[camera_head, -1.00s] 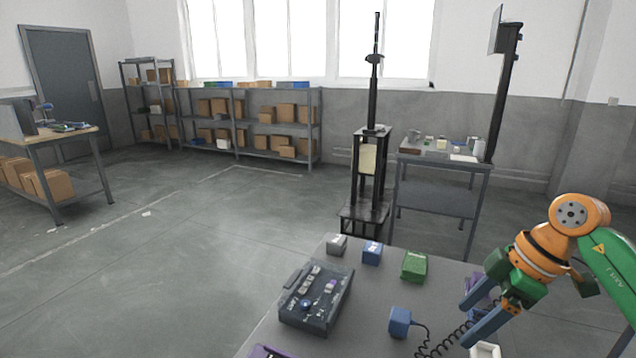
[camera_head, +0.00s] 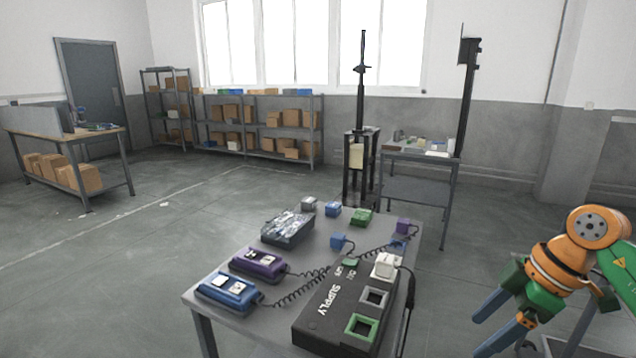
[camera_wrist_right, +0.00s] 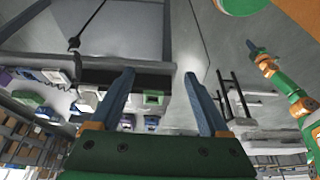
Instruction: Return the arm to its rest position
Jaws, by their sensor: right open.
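My right arm enters at the right edge in the head view. Its orange and green gripper (camera_head: 482,335) has blue fingers spread apart, with nothing between them. It hangs to the right of the grey table, clear of the table's edge. In the right wrist view the two blue fingers (camera_wrist_right: 159,74) stand wide apart and empty. Another green and orange arm, seemingly my left, shows at the right of the wrist view. Its blue tip (camera_wrist_right: 250,46) is too small to read as open or shut. The left gripper is outside the head view.
The grey table (camera_head: 215,302) holds a black supply box (camera_head: 322,305), blue (camera_head: 228,290) and purple (camera_head: 258,264) devices, coiled cables and small blocks. A black column (camera_head: 361,95) and another table (camera_head: 415,190) stand behind.

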